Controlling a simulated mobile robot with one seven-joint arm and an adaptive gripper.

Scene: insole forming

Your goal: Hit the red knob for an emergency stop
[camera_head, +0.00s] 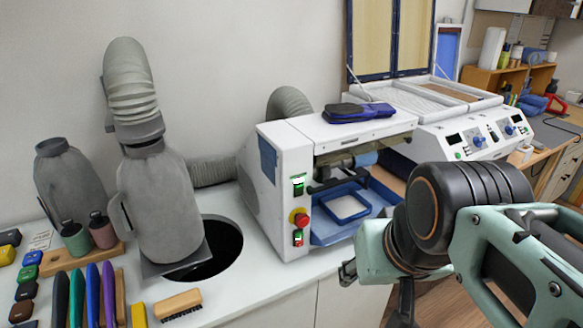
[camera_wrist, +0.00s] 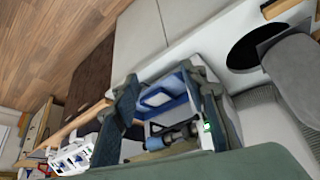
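The red knob (camera_head: 299,217) sits on a yellow base on the white machine's front panel in the head view. A green-lit switch (camera_head: 298,184) is above it and a red-and-green switch (camera_head: 298,238) below it. In the wrist view I cannot make out the knob; the green light (camera_wrist: 207,127) shows beside a finger. My gripper (camera_wrist: 168,86) is open and empty, its two dark fingers apart, with the machine's blue tray (camera_wrist: 183,82) seen between them. In the head view my wrist is right of the knob and apart from it; the fingertips are not clearly visible there.
The white machine (camera_head: 270,185) stands on the counter with a blue-framed tray (camera_head: 318,233) in its opening. Left are a grey hose-topped container (camera_head: 160,205), a round dark hole (camera_head: 222,250) and a brush (camera_head: 178,305). A second control unit (camera_head: 470,140) stands right.

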